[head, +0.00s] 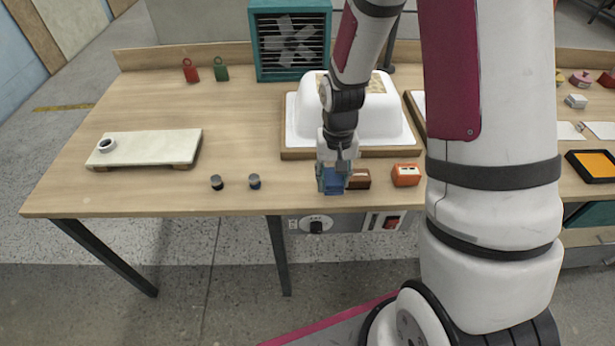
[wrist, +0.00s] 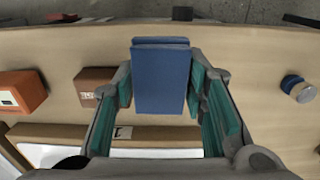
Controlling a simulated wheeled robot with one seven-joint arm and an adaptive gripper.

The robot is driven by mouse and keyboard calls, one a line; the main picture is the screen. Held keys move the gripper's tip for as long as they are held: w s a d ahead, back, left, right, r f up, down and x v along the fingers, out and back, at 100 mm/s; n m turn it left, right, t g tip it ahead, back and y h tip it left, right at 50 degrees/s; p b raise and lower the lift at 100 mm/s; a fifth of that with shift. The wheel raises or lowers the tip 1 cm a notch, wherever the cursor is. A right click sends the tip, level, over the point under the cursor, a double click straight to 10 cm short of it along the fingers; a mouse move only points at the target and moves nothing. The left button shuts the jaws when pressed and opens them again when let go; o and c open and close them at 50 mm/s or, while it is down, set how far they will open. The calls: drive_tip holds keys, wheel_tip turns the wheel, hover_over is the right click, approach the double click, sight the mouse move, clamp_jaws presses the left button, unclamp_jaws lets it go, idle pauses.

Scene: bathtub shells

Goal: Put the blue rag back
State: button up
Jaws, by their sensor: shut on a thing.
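The blue rag (wrist: 160,82) looks like a thick folded block and sits between the teal finger pads in the wrist view. My gripper (head: 335,172) is shut on it, pointing down near the table's front edge. In the head view the rag (head: 333,184) shows low between the fingers, just left of a small brown block (head: 358,180). I cannot tell whether its underside touches the table (head: 110,200).
An orange box (head: 405,175) stands right of the brown block. A white tub shell (head: 305,115) on a wooden tray (head: 294,154) stands behind. Two dark-topped knobs (head: 217,182) (head: 254,181) stand to the left. A pale board (head: 150,146) lies farther left, with bare table between.

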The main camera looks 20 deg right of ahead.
hover_over(308, 185)
drive_tip(key=shift+d+f, duration=0.1)
drive_tip(key=shift+f, duration=0.6)
drive_tip(key=shift+w+f, duration=0.1)
drive_tip(key=shift+f, duration=1.3)
drive_tip(key=shift+f, duration=0.2)
drive_tip(key=o, duration=1)
drive_tip(key=shift+o, duration=0.5)
drive_tip(key=shift+r, duration=0.1)
